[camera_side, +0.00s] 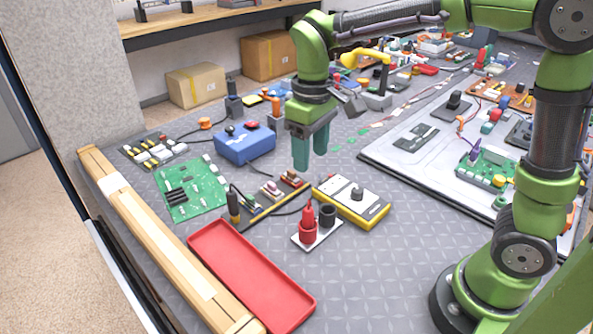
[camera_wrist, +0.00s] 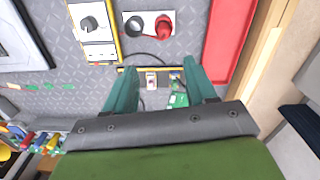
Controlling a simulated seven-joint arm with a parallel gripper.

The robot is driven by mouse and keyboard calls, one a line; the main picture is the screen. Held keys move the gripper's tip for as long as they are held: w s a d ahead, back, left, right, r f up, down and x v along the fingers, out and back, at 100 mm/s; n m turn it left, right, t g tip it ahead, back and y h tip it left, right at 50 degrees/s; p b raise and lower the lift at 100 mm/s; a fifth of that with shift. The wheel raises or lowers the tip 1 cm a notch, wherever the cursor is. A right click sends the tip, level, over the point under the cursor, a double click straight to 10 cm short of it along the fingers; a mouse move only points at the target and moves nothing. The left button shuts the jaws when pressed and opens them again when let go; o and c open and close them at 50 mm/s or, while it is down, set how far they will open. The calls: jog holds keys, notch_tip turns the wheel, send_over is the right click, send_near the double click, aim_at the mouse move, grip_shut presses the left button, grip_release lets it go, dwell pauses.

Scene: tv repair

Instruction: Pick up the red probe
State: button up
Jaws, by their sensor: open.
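The red probe (camera_side: 308,219) stands upright in the red cup of a small white holder (camera_side: 327,237), in front of the yellow multimeter in the side view. Beside it is a black cup (camera_side: 327,214), which looks empty. In the wrist view the red probe (camera_wrist: 163,24) is seen from above at the top, just right of the black ring (camera_wrist: 134,26). My gripper (camera_side: 310,160) hangs above the table behind the holder, fingers pointing down, open and empty. In the wrist view its two teal fingers (camera_wrist: 160,88) are spread apart, with nothing between them but parts on the table below.
A yellow-edged multimeter (camera_side: 351,200) lies right of the holder. An empty red tray (camera_side: 250,277) is at the front left, beside wooden strips (camera_side: 165,240). A black probe (camera_side: 234,204), green circuit board (camera_side: 190,187) and blue box (camera_side: 245,144) are nearby.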

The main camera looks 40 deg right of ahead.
aim_at(308, 209)
notch_tip(308, 209, down, 10)
jog(key=shift+f, duration=0.15)
jog(key=shift+s+a+f, duration=0.15)
jog(key=shift+a+f, duration=0.05)
jog(key=shift+f, duration=1.15)
jog(key=shift+s+a+f, duration=0.1)
jog(key=shift+a+f, duration=0.05)
jog(key=shift+f, duration=1.15)
grip_shut()
